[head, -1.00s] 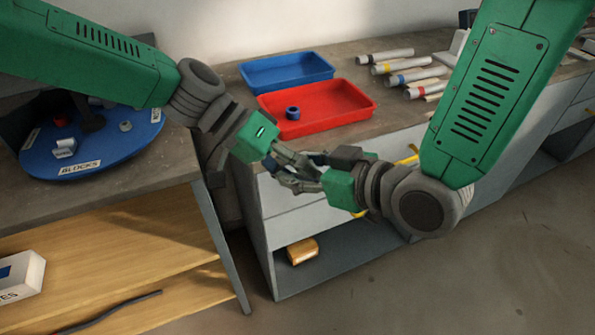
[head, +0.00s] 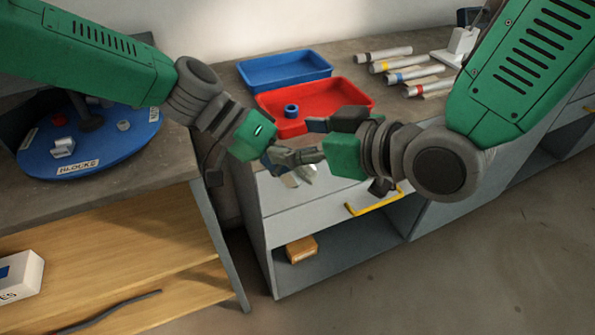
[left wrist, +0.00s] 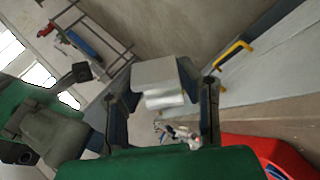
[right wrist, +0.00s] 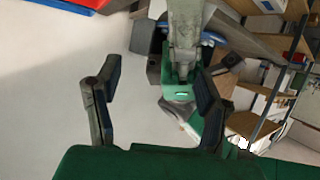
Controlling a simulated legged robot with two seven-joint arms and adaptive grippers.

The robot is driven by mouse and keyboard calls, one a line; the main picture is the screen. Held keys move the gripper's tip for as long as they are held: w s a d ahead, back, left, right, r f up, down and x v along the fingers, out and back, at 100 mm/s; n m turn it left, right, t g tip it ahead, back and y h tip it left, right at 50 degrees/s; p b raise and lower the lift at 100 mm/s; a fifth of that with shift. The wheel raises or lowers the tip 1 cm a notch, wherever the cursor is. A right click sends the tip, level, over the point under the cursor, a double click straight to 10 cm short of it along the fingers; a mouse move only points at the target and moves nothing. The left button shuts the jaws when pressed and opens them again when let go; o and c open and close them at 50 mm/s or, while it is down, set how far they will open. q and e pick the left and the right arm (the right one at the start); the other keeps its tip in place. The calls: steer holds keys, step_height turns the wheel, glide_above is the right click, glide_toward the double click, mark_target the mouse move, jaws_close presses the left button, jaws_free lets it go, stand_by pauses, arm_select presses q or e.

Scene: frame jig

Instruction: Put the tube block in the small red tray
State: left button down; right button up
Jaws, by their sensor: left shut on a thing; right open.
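My left gripper (head: 297,165) is shut on a pale grey block, apparently the tube block (left wrist: 158,78). In the left wrist view the block has a flat face and a rounded lower part between the fingers. In the head view only a pale edge of it shows below the fingers. My right gripper (head: 312,138) is open and empty, close beside the left one; its spread fingers show in the right wrist view (right wrist: 158,95). The red tray (head: 335,95) lies on the counter behind the grippers, with a small blue ring block (head: 292,111) in it.
A blue tray (head: 285,68) lies behind the red one. Several pale tubes (head: 400,66) lie at the counter's right. A round blue turntable (head: 100,150) with blocks stands at left. A drawer with a yellow handle (head: 374,201) is below the counter.

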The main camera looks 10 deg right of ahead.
steer(key=s+d+f+m+g+h, duration=0.2)
steer(key=s+d+f, duration=0.15)
steer(key=f, duration=0.65)
steer(key=s+d+f+m+g+h, duration=0.3)
steer(key=d+f, duration=0.1)
steer(key=f, duration=0.5)
steer(key=s+d+f+m+g+h, duration=0.2)
steer(key=s+d+f+g+h, duration=0.1)
steer(key=s+d+f, duration=1)
steer(key=s+f+g, duration=0.1)
steer(key=s+f, duration=0.1)
steer(key=shift+s+m+g+h, duration=0.3)
steer(key=shift+s+m, duration=0.1)
